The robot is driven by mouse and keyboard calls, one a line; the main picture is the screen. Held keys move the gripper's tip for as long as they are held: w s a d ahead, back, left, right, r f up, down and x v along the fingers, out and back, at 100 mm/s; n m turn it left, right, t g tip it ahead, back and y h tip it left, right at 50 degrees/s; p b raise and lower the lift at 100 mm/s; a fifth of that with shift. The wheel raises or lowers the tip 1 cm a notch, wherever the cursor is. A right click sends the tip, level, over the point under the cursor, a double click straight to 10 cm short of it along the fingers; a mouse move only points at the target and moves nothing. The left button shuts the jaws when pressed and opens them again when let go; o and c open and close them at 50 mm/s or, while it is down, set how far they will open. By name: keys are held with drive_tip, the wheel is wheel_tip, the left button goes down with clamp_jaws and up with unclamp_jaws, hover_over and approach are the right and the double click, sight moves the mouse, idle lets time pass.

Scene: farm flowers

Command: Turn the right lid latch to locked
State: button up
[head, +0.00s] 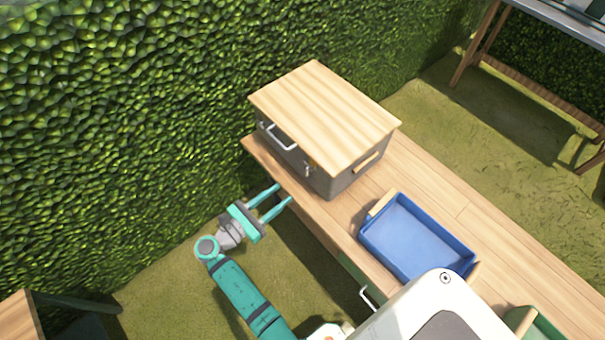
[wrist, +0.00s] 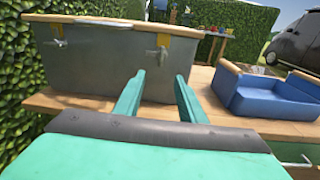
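A grey box (head: 345,180) with a pale wooden lid (head: 325,105) stands on the bench. The left latch is at the upper left (wrist: 58,33). The right latch (wrist: 161,54) is nearly straight ahead, above my fingertips; it is also small in the head view (head: 307,169). Its exact turn is too small to tell. My gripper (head: 284,194) is open and empty, in front of the box and apart from it. Both fingers show in the wrist view (wrist: 160,78).
A blue tray (head: 415,240) with wooden handles sits on the bench right of the box. The wooden bench top (head: 435,185) is partly clear between and behind them. A green hedge (head: 120,110) rises on the left. Another table (head: 540,90) stands at the far upper right.

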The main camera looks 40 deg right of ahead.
sight(306, 172)
drive_tip(key=shift+g+h, duration=0.3)
drive_tip(key=d, duration=0.3)
drive_tip(key=w+d+r, duration=0.1)
drive_tip(key=d, duration=0.6)
drive_tip(key=shift+w+d+r, duration=0.2)
drive_tip(key=shift+d+r, duration=0.05)
drive_tip(key=shift+d, duration=0.05)
drive_tip(key=shift+s+d, duration=0.15)
clamp_jaws()
